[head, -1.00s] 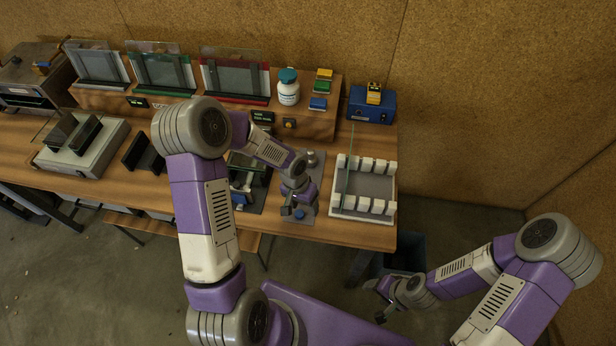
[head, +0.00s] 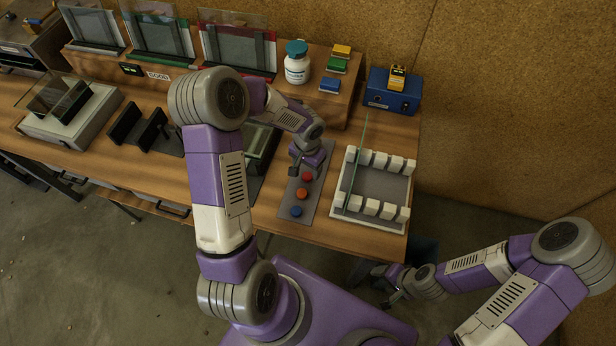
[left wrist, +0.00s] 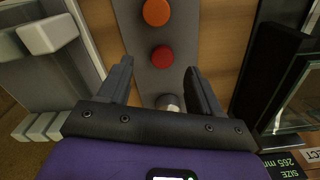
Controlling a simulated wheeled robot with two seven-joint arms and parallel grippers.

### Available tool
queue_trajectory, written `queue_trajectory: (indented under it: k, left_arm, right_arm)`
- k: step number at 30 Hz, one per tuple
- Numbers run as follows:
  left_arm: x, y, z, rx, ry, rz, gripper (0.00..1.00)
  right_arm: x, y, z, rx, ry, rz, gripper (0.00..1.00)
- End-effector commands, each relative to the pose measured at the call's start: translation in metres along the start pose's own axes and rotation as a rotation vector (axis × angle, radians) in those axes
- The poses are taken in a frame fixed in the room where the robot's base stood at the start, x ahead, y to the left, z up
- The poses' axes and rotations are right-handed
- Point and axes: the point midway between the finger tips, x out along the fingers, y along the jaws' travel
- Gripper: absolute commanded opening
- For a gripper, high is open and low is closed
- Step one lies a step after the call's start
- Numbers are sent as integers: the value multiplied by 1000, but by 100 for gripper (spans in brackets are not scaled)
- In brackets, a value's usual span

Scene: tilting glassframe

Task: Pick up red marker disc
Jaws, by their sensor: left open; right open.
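The red marker disc (head: 307,176) lies on a grey strip (head: 284,209) on the bench, at the far end of a row. My left gripper (head: 306,170) is open and empty, over the strip's far part beside the red disc. In the left wrist view the red disc (left wrist: 162,56) shows between the two open fingertips (left wrist: 158,68), with the orange disc (left wrist: 156,12) beyond. I cannot tell the fingers' exact height. My right gripper (head: 386,282) is open and empty, low off the bench's front right.
A white slotted rack (head: 340,211) with an upright glass pane (head: 359,150) stands right of the strip. A raised shelf behind bears a white bottle (head: 297,68) and coloured blocks. Dark frame parts (head: 262,150) lie left. A silver knob (left wrist: 168,102) stands near the red disc.

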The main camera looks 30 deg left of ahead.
Motion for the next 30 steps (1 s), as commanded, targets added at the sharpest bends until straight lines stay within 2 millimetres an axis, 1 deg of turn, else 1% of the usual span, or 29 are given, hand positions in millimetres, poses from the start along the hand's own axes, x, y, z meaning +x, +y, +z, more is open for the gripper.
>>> queue_trajectory:
  k: [6, 10, 13, 19, 20, 30]
  left_arm:
    - [31, -5, -2, -1, -3, 2, 64]
    - [48, -5, -2, 0, -2, 1, 64]
    - [53, -5, -2, -1, 0, 1, 64]
    - [54, -6, -3, -1, 1, 1, 64]
    - [54, -6, -3, -1, 1, 1, 63]
    - [53, -5, -3, 0, 1, 1, 11]
  right_arm:
    - [-1, 0, 0, 0, 0, 0, 62]
    - [1, 0, 0, 0, 0, 0, 62]
    - [1, 0, 0, 0, 1, 0, 62]
    - [1, 0, 0, 0, 0, 0, 62]
    - [1, 0, 0, 0, 0, 0, 62]
    - [1, 0, 0, 0, 0, 0, 62]
